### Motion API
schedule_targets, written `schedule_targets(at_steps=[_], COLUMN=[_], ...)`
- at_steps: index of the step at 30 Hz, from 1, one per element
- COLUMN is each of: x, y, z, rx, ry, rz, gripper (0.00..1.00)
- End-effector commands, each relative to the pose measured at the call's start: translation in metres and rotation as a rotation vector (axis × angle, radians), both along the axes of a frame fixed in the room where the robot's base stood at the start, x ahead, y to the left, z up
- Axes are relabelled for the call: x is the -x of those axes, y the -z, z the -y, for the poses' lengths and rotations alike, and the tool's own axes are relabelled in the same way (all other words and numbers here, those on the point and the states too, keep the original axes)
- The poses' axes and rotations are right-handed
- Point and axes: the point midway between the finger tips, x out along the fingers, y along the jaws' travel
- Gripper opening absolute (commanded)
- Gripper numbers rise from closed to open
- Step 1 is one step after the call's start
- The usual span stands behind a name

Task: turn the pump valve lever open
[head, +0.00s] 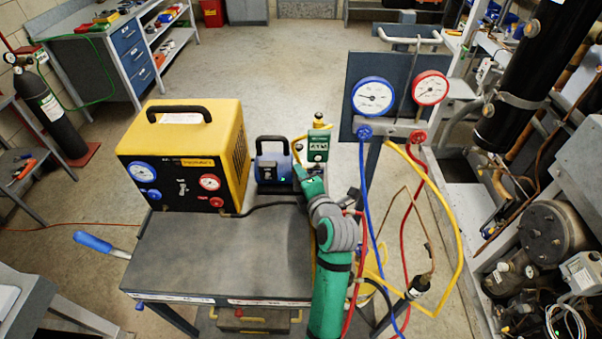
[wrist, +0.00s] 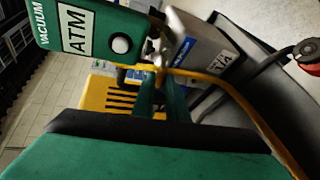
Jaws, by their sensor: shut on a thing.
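The green valve sign (head: 318,146) marked ATM stands beside the blue and black pump (head: 272,163) at the back of the cart. In the wrist view the sign (wrist: 90,32) also reads VACUUM, with a round white knob on it. My gripper (head: 299,170) reaches in just below and left of the sign. In the wrist view my gripper (wrist: 162,78) has its fingers close together, shut on the pump valve lever. The lever is mostly hidden between the fingers, so its exact angle cannot be told. The grey pump body (wrist: 205,50) is just beyond.
A yellow machine (head: 185,150) with gauges stands left on the grey cart top (head: 215,255). A yellow hose (wrist: 240,100) passes close by the fingers. The gauge panel (head: 385,85) and hanging blue, red and yellow hoses are right of my arm. The cart's front is clear.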

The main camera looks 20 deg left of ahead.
Motion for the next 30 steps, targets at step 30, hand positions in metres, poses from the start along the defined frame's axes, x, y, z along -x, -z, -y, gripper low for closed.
schedule_targets(at_steps=[30], x=[0.048], y=[-0.016], z=[0.035], rx=[-0.001], ry=[0.002], rz=[-0.001], gripper=[0.32])
